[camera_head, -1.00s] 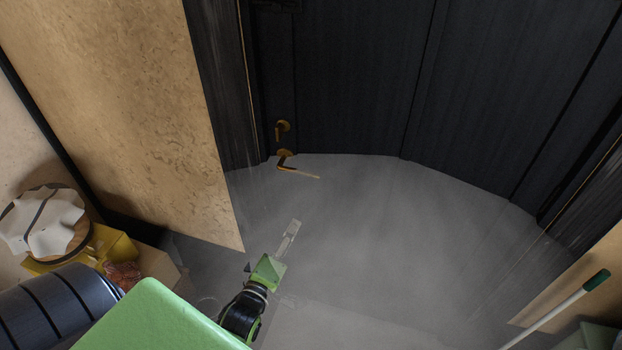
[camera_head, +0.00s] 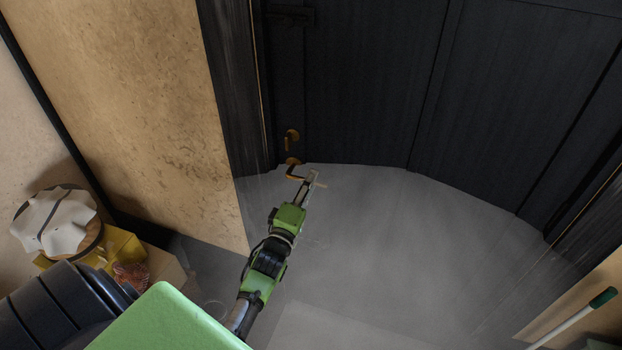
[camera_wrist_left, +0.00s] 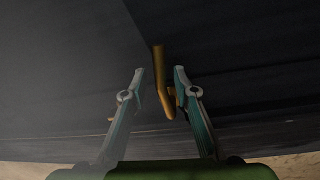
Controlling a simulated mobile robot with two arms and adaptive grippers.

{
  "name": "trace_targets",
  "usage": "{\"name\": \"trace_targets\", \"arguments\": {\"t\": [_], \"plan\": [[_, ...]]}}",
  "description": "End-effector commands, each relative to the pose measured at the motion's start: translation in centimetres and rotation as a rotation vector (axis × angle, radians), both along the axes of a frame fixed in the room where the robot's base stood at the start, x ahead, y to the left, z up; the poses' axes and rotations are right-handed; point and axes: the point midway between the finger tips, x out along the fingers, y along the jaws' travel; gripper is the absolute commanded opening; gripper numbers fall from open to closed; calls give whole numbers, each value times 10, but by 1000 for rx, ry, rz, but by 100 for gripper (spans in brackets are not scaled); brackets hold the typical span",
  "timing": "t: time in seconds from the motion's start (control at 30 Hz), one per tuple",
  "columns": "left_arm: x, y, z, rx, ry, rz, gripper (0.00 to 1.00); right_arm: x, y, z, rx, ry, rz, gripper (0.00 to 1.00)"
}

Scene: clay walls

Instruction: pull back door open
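The dark panelled door (camera_head: 370,90) is shut in the head view. Its brass lever handle (camera_head: 294,175) sits low on the door's left side, below a smaller brass fitting (camera_head: 291,137). My left gripper (camera_head: 311,178) reaches up to the lever, its fingertips overlapping the lever's free end in the head view. In the left wrist view, the gripper (camera_wrist_left: 159,71) has its two fingers spread apart, with the brass handle (camera_wrist_left: 158,62) showing between them. I cannot tell whether a finger touches it. My right gripper is not in view.
A tan clay wall (camera_head: 140,90) stands left of the door. At the lower left are a yellow box (camera_head: 122,244) and a white cloth-like item (camera_head: 62,222). A green-tipped pole (camera_head: 575,318) leans at the lower right. The grey floor (camera_head: 400,240) before the door is clear.

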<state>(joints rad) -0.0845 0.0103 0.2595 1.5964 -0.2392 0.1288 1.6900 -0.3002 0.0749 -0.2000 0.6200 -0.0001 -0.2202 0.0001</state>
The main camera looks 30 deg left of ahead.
Motion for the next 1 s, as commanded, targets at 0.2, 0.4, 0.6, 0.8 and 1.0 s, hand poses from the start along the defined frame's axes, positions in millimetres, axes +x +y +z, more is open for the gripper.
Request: {"name": "trace_targets", "arguments": {"t": [0.2, 0.4, 0.6, 0.8, 1.0], "plan": [[11, 3, 1, -1, -1, 0, 27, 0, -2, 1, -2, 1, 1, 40], [11, 3, 1, 0, 0, 0, 27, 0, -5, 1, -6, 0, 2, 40], [11, 3, 1, 0, -1, 0, 0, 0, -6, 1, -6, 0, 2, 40], [11, 3, 1, 7, 0, 0, 0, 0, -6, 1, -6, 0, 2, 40], [11, 3, -3, 63, 12, 0, 0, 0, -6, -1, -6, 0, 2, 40]]}}
